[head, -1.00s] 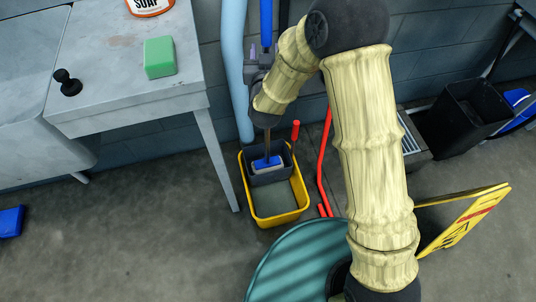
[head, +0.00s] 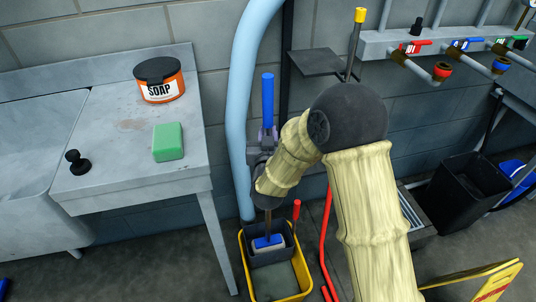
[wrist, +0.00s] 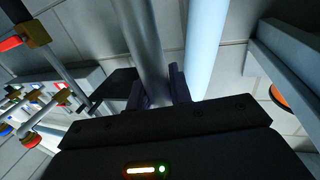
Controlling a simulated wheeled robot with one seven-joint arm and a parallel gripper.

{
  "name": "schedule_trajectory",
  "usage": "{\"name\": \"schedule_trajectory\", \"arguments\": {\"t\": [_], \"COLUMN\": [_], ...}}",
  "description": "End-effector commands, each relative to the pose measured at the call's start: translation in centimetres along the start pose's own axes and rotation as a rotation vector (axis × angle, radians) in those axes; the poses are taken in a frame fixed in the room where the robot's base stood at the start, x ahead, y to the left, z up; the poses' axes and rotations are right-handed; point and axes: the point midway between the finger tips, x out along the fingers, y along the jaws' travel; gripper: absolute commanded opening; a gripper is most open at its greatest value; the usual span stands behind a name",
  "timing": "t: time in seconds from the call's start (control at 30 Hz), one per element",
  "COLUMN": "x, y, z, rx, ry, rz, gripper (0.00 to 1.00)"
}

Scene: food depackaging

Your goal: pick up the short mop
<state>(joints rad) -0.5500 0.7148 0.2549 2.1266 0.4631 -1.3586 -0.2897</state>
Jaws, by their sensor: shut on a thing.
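The short mop has a blue grip (head: 267,100) at the top of its handle and a blue-and-white head (head: 268,243). It stands nearly upright, with its head in the dark wringer part of the yellow mop bucket (head: 246,263). My gripper (head: 266,142) is shut on the mop's handle below the blue grip. In the wrist view, my gripper's fingers (wrist: 158,90) are around the grey handle (wrist: 148,45). My forearm hides part of the handle in the head view. I cannot tell whether the mop head touches the wringer.
A pale blue pipe (head: 239,110) runs close behind the mop on the left. A metal table (head: 120,190) with a soap tub (head: 159,82) and green sponge (head: 168,142) stands left. A black bin (head: 465,190) and yellow floor sign (head: 490,285) are right.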

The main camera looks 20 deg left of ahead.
Motion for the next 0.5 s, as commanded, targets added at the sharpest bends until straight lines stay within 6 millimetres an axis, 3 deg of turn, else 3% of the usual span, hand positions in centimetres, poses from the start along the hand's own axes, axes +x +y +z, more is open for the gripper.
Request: {"name": "schedule_trajectory", "arguments": {"t": [0.03,0.3,0.5], "x": [0.0,0.0,0.0], "y": [0.0,0.0,0.0], "z": [-1.3,-6.4,-8.7], "rx": [0.002,0.003,0.002], "ry": [0.009,0.011,0.007], "rz": [0.001,0.001,0.001], "gripper": [0.00,0.00,0.00]}}
